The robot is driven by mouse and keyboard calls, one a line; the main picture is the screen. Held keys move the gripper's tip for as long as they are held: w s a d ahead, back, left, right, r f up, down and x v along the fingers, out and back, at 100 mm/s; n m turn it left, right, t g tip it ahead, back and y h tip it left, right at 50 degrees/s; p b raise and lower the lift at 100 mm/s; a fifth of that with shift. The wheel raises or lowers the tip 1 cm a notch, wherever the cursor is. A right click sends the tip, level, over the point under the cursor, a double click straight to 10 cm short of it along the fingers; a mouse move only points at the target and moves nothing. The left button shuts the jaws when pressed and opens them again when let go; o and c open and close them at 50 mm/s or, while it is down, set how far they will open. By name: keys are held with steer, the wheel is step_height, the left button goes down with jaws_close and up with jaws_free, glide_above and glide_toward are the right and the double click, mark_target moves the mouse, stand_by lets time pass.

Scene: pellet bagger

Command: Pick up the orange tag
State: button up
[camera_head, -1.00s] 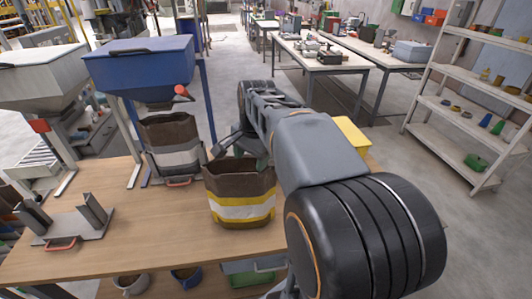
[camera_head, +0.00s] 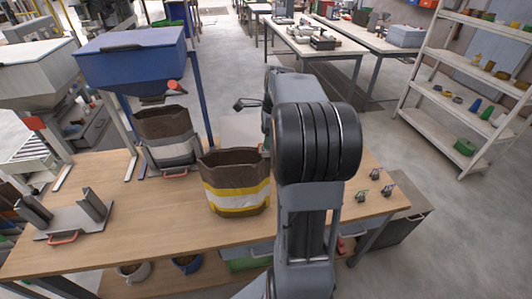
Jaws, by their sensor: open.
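I cannot make out an orange tag anywhere in the head view. My own arm fills the middle right and blocks part of the table and whatever lies behind it. My gripper is hidden behind the arm; only a small dark part near my wrist sticks out to the left, above the table's back. A brown bag with white and yellow bands (camera_head: 235,197) stands open on the wooden table (camera_head: 150,215), left of my arm.
A second brown bag (camera_head: 168,145) stands under the blue hopper (camera_head: 135,62). A grey bracket plate with a red handle (camera_head: 68,220) lies at the table's left. A grey plate (camera_head: 238,130) shows behind the bags. A shelf (camera_head: 455,110) stands at right, with open floor before it.

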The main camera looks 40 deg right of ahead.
mark_target(265, 152)
steer(key=shift+w+a+f+p, duration=0.1)
steer(key=shift+a+f+p, duration=0.1)
steer(key=shift+f, duration=0.7)
steer(key=shift+w+a+f+p, duration=0.1)
steer(key=shift+a+f+p, duration=0.15)
steer(key=shift+f, duration=0.6)
steer(key=shift+a+f+p, duration=0.15)
steer(key=shift+f+p, duration=0.05)
steer(key=shift+f, duration=0.7)
steer(key=shift+c, duration=0.2)
steer(key=c, duration=1.1)
